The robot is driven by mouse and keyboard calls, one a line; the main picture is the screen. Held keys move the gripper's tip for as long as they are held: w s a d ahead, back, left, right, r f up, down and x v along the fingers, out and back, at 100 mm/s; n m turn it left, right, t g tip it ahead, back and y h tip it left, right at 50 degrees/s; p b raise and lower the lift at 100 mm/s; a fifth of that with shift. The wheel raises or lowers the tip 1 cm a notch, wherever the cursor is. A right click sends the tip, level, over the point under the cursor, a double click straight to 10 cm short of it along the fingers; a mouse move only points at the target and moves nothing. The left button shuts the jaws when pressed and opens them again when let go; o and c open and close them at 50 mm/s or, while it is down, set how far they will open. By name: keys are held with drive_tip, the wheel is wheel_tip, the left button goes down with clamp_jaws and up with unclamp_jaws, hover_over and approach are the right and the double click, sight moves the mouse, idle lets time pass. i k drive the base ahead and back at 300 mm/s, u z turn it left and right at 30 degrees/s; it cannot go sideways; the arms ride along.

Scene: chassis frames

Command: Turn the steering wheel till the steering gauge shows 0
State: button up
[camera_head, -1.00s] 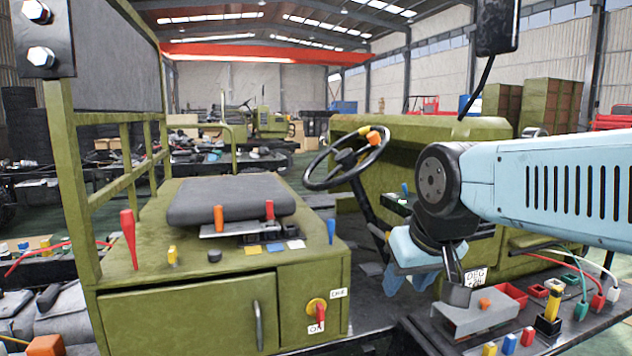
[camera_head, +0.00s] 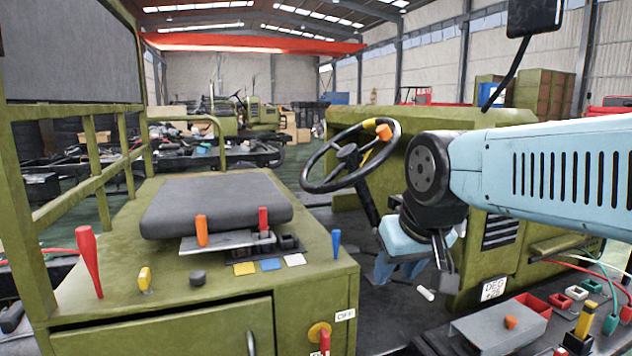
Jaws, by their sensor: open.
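The steering wheel (camera_head: 348,154) has a black rim and stands tilted on its column, left of my arm. An orange knob (camera_head: 384,131) sits at the upper right of its rim, with a yellow mark (camera_head: 366,143) beside it. A small white plate marked DEG (camera_head: 493,289) is low on the green body at right; its number is too small to read surely. My gripper (camera_head: 437,289) hangs down below the black wrist joint, right of and below the wheel. It is open and apart from the wheel; part of it is hidden by its own links.
The grey seat (camera_head: 215,205) and green box with several levers fill the left and front. A dark bench (camera_head: 560,320) with a grey box and coloured sockets is at lower right. A mirror (camera_head: 535,17) on a bent rod stands at upper right. Dark floor shows below the wheel.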

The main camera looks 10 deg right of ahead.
sight(350, 156)
drive_tip(key=z, duration=0.1)
drive_tip(key=i, duration=0.15)
drive_tip(key=u, duration=0.3)
drive_tip(key=k, duration=1.45)
drive_tip(key=z, duration=1)
drive_tip(key=i, duration=1)
